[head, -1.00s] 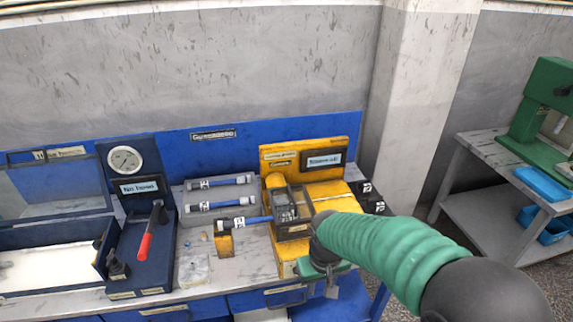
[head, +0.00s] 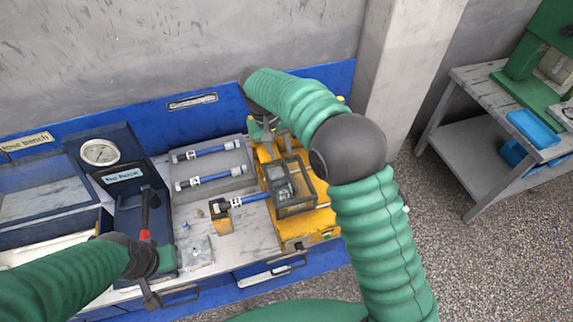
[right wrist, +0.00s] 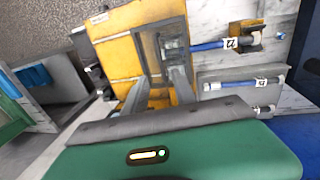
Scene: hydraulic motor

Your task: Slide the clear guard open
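The yellow machine (head: 322,222) stands at the right end of the bench. A dark-framed clear guard (head: 296,195) sits on its front, over the end of a blue hose (head: 257,197). The guard's frame also shows in the right wrist view (right wrist: 149,52). My right gripper (head: 262,128) is at the machine's back left, beyond the guard. In the right wrist view its two grey fingers (right wrist: 160,78) are apart, close to the guard's frame; contact is unclear. My left gripper (head: 152,297) is near the bench's front edge, below the red-handled lever (head: 145,232); its opening is unclear.
Two blue hoses lie on a grey rack (head: 212,170) left of the machine. A gauge panel (head: 100,153) and a clear-covered tray (head: 45,190) stand at the left. A side table (head: 465,80) with a green press stands at the right, across open floor.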

